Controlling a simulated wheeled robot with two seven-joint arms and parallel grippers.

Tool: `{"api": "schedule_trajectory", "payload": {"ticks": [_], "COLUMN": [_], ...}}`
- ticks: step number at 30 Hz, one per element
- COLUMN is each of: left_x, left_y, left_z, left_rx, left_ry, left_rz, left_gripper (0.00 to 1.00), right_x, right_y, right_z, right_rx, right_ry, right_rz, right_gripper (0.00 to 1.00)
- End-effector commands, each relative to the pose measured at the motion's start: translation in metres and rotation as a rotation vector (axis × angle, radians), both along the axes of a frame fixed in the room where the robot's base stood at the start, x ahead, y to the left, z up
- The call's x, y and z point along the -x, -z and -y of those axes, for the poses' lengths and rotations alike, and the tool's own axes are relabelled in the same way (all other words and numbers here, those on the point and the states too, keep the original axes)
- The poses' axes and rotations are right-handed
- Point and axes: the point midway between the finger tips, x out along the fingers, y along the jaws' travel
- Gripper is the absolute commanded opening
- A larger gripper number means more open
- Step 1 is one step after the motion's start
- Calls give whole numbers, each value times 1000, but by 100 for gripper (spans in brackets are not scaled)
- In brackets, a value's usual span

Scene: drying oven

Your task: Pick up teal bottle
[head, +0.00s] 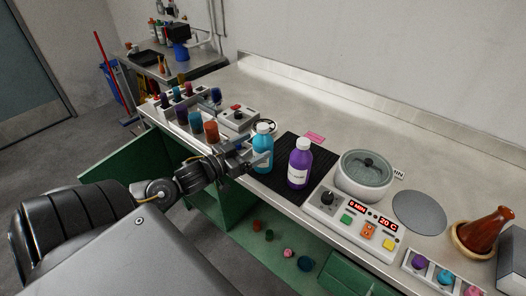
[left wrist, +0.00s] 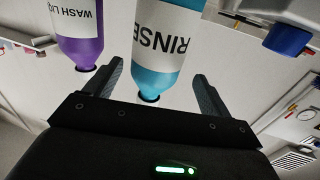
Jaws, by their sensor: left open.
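The teal bottle (head: 263,148) stands upright near the front of the bench, at the left end of a black ribbed mat. In the left wrist view the teal bottle (left wrist: 158,82), labelled "RINSE", shows between the two spread fingers. Gaps show on both sides of it there. The left gripper hides part of the bottle in the head view. My right gripper is not in view.
A purple bottle (head: 299,163) labelled "WASH" stands close on the right. A rack of coloured jars (head: 196,122) and a grey device (head: 237,117) are at left. A round bath (head: 364,174) and control panel (head: 352,222) lie right.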

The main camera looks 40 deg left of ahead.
Motion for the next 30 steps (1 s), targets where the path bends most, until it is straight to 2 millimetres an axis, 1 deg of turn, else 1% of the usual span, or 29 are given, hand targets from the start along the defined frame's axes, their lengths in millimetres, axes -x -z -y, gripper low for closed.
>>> {"api": "schedule_trajectory", "payload": {"ticks": [4, 6, 15, 18, 27, 30], "left_x": [-2, -5, -40, -47, -50, -50], "left_y": [0, 0, 2, 3, 4, 4], "left_z": [1, 2, 14, 16, 17, 16], "left_rx": [0, 1, 0, 0, 0, 0], "left_ry": [0, -1, -1, -1, 0, 0], "left_rz": [-1, -1, 2, 0, -2, -1], "left_gripper": [83, 83, 83, 83, 83, 69], "right_x": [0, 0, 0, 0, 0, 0], "right_y": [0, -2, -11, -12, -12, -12], "right_z": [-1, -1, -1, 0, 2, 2], "right_rx": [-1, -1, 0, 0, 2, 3], "right_ry": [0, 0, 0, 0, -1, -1], "right_rz": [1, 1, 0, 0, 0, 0], "right_gripper": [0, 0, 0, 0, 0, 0]}}
